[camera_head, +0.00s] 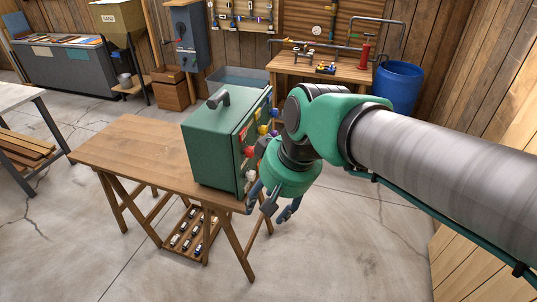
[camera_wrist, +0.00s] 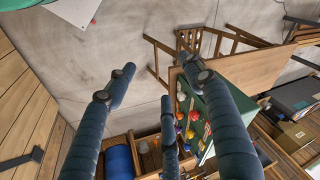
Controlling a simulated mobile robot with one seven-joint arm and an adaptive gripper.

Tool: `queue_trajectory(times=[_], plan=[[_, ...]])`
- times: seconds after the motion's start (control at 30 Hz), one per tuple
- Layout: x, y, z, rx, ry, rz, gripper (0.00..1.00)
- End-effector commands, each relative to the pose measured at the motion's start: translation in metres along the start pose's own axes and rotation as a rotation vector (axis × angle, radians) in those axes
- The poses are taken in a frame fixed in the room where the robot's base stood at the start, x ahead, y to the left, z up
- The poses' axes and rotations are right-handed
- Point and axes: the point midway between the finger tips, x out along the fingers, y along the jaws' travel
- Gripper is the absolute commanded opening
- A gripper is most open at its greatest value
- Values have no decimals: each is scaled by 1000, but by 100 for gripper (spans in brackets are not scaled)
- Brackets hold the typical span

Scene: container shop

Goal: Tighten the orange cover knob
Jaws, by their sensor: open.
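A green box (camera_head: 212,152) with a dark top handle stands on a wooden table. Its right face carries several coloured knobs, among them a red knob (camera_head: 249,151) and a yellow knob (camera_head: 262,129). My gripper (camera_head: 270,203) is open and empty, with fingers pointing down beside the box's lower right front. In the wrist view its spread fingers (camera_wrist: 155,88) are apart from the knobs and partly hide the panel.
The wooden table (camera_head: 125,150) is bare left of the box, with a lower shelf of small bottles (camera_head: 186,230). A workbench (camera_head: 320,70) and a blue barrel (camera_head: 399,88) stand behind. Concrete floor (camera_head: 345,250) is clear at the front right.

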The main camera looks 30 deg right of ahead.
Motion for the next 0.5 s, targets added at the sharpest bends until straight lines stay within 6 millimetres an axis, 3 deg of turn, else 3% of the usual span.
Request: queue_trajectory(times=[0.5], plan=[[44,-4,-86,244,-233,-239,52]])
